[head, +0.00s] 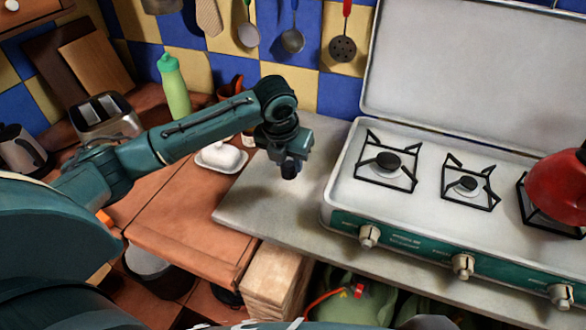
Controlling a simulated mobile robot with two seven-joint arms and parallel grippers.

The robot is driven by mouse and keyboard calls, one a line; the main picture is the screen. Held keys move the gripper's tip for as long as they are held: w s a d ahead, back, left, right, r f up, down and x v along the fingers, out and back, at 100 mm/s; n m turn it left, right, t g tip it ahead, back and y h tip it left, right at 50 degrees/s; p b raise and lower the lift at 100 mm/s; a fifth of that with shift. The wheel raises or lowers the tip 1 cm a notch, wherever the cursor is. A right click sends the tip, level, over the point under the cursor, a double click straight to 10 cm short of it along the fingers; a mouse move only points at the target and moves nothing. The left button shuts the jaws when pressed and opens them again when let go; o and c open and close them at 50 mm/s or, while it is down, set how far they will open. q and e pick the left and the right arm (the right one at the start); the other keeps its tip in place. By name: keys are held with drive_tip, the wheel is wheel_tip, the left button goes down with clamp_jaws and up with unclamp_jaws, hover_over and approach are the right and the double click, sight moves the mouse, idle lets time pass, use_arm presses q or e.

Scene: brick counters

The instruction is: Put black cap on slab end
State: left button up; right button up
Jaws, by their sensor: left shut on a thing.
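My left gripper (289,160) reaches in from the left and hangs over the left part of the grey slab (250,207). It is shut on a small dark thing, which looks like the black cap (289,172). The cap is small and partly hidden by the fingers. It seems to be above the slab, but I cannot tell how high. The slab's left end lies against the brown tiled counter, to the left of the gripper. My right gripper is not in view.
A white stove (345,205) with an open lid stands right of the gripper, with a red kettle (557,188) at far right. A white dish (220,157), green bottle (174,88) and toaster (106,117) stand left. The slab's front left is clear.

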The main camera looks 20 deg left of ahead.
sight(286, 169)
use_arm(q)
wheel_tip(286, 169, down, 3)
drive_tip(key=shift+s+r, duration=0.15)
drive_tip(key=shift+r, duration=0.05)
drive_tip(key=shift+f, duration=2.1)
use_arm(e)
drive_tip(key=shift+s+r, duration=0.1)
use_arm(q)
drive_tip(key=o, duration=0.9)
drive_tip(key=shift+f, duration=0.1)
drive_tip(key=shift+o, duration=0.2)
drive_tip(key=v, duration=1.1)
drive_tip(key=shift+s+r, duration=0.1)
drive_tip(key=shift+r, duration=0.5)
